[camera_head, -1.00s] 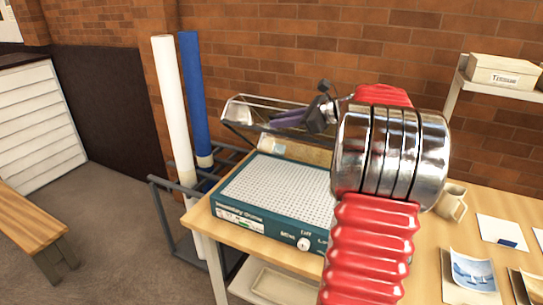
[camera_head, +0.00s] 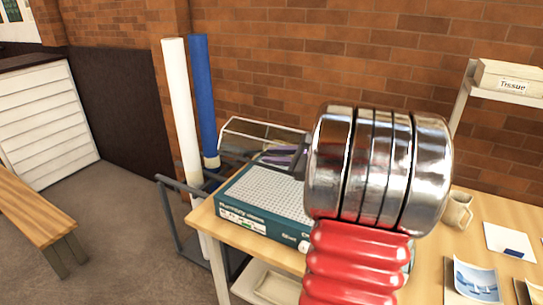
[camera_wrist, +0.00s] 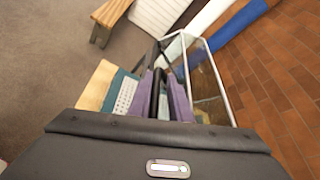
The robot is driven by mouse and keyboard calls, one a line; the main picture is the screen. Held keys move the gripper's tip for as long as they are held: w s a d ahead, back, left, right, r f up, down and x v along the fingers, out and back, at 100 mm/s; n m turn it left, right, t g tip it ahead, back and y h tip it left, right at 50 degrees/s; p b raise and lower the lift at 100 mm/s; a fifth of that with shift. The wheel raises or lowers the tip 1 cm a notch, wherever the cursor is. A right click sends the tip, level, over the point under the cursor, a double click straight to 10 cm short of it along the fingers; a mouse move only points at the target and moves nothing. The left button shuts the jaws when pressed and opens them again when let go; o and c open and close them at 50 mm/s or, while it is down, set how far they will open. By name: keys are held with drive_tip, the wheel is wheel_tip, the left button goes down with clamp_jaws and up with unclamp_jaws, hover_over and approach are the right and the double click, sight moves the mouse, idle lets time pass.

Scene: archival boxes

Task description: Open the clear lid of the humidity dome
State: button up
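The humidity dome's teal base (camera_head: 262,223) with its white perforated top (camera_head: 268,195) stands on the left end of the wooden table. Its clear lid (camera_head: 250,131), with a thin frame, is raised and tilted up at the back of the base. In the wrist view the lid (camera_wrist: 207,85) lies right of my fingers. My gripper (camera_head: 275,156) has purple fingers, which are by the lid, above the rear of the base. In the wrist view my gripper (camera_wrist: 161,80) shows dark parts between the fingers; whether they grip anything is unclear. My wrist hides the base's right part.
A white roll (camera_head: 181,110) and a blue roll (camera_head: 204,95) stand in a dark rack (camera_head: 172,215) left of the table. A brick wall (camera_head: 400,60) rises behind. A mug (camera_head: 456,211) and photos (camera_head: 473,279) lie to the right. A wooden bench (camera_head: 35,212) stands at left.

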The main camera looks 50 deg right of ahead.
drive_tip(key=shift+a+f, duration=0.1)
drive_tip(key=shift+f, duration=0.05)
drive_tip(key=shift+s, duration=0.1)
drive_tip(key=shift+a, duration=0.15)
drive_tip(key=shift+s+d+r, duration=0.25)
drive_tip(key=shift+s+r, duration=0.05)
drive_tip(key=shift+s, duration=0.35)
drive_tip(key=a+v, duration=0.1)
drive_tip(key=v, duration=1.3)
drive_tip(key=shift+s+d, duration=0.25)
drive_tip(key=shift+d, duration=0.2)
idle(0.9)
idle(0.7)
